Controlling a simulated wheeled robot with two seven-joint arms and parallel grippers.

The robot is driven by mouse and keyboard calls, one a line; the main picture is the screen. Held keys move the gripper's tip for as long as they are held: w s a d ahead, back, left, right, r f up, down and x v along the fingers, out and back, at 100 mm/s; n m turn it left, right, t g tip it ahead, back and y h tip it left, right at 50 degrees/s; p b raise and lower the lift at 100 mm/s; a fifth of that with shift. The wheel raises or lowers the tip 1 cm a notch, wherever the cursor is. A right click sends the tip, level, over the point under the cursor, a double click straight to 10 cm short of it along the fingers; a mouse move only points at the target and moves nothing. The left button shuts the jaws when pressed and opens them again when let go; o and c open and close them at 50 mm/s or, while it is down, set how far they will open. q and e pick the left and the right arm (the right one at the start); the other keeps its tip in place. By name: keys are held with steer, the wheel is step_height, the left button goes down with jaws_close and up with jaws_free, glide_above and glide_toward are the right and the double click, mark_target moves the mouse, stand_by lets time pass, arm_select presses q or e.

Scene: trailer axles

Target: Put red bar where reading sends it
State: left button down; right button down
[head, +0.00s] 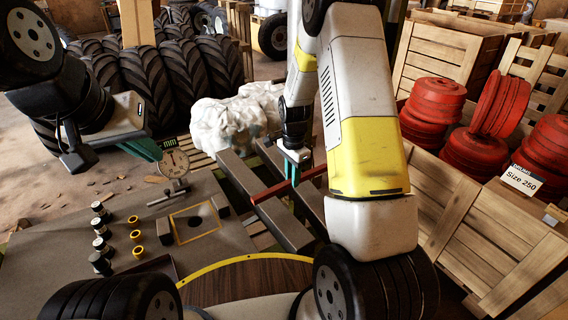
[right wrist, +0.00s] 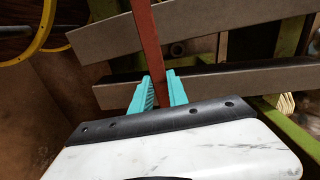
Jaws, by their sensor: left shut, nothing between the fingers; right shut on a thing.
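The red bar (head: 270,192) lies level across two grey rails, its right part hidden behind my right arm. My right gripper (head: 292,183) is shut on it from above. In the right wrist view the bar (right wrist: 146,40) passes between the teal fingers (right wrist: 160,92) and crosses the grey rails (right wrist: 195,32). My left gripper (head: 152,150) is shut and empty, above the grey bench near the gauge. A round dial gauge (head: 174,163) with a small green display (head: 170,142) stands on the bench; its reading is too small to make out.
Small dark cylinders (head: 101,228) and yellow rings (head: 135,236) stand on the bench beside a yellow-outlined square (head: 196,222). Tyres (head: 165,75) stand behind.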

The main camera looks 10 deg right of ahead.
steer(key=shift+w+m, duration=0.2)
steer(key=shift+m, duration=0.2)
step_height(320, 180, down, 7)
stand_by(1.1)
steer(key=shift+r, duration=0.1)
steer(key=c, duration=1.2)
jaws_free()
steer(key=shift+s, duration=0.1)
